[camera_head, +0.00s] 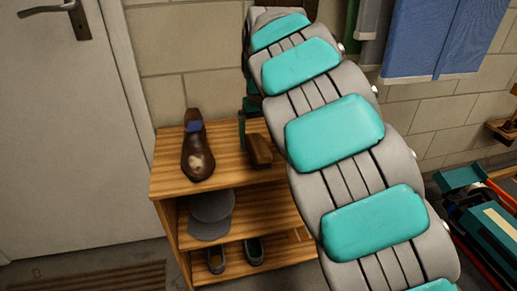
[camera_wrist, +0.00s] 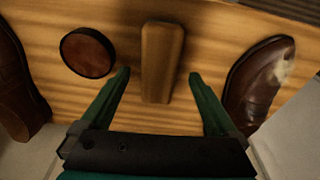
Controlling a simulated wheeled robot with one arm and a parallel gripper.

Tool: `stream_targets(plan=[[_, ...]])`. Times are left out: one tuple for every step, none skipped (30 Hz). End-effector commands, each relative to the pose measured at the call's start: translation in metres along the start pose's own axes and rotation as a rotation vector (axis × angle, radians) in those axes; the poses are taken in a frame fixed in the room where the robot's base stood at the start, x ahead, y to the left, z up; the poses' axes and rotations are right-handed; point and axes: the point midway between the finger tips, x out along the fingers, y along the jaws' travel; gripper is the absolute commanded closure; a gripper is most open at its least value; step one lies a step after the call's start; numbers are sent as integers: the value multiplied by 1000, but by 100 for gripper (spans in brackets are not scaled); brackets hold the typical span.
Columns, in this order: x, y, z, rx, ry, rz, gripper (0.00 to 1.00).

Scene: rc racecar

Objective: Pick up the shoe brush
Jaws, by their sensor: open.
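The shoe brush (camera_head: 259,151) is a brown wooden block on the top shelf of a wooden rack, to the right of a shoe and partly hidden by my arm. In the wrist view the brush (camera_wrist: 162,50) lies lengthwise in the middle. My gripper (camera_wrist: 160,73) is open, with its two green fingers apart on either side of the brush's near half. I see no finger touching it. How high the fingertips are above the shelf I cannot tell. In the head view one green finger shows just left of the brush; my arm hides the rest.
A brown shoe (camera_head: 197,155) with a pale patch stands on the rack (camera_head: 220,165); it is at right in the wrist view. A round tin (camera_wrist: 87,52) lies close to the left finger, with another shoe (camera_wrist: 18,85) farther left. A wall is behind.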

Motion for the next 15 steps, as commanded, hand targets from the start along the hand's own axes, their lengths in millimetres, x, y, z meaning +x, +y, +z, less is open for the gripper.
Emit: stream_targets(plan=[[7,1,-1,2,-2,2,5],[11,2,-2,1,0,2,5],[18,1,-2,0,-1,2,5],[22,1,-1,0,-2,1,5],[26,1,-1,0,-3,1,5],[30,1,-1,0,-4,1,5],[32,1,-1,1,-3,2,5],[33,2,-1,1,-2,2,5],[34,2,-1,1,-1,1,5],[34,1,-1,0,0,1,5],[34,1,-1,0,0,1,5],[34,1,-2,0,0,1,5],[34,1,-2,0,0,1,5],[34,1,-2,0,0,1,6],[34,1,-2,0,0,1,11]])
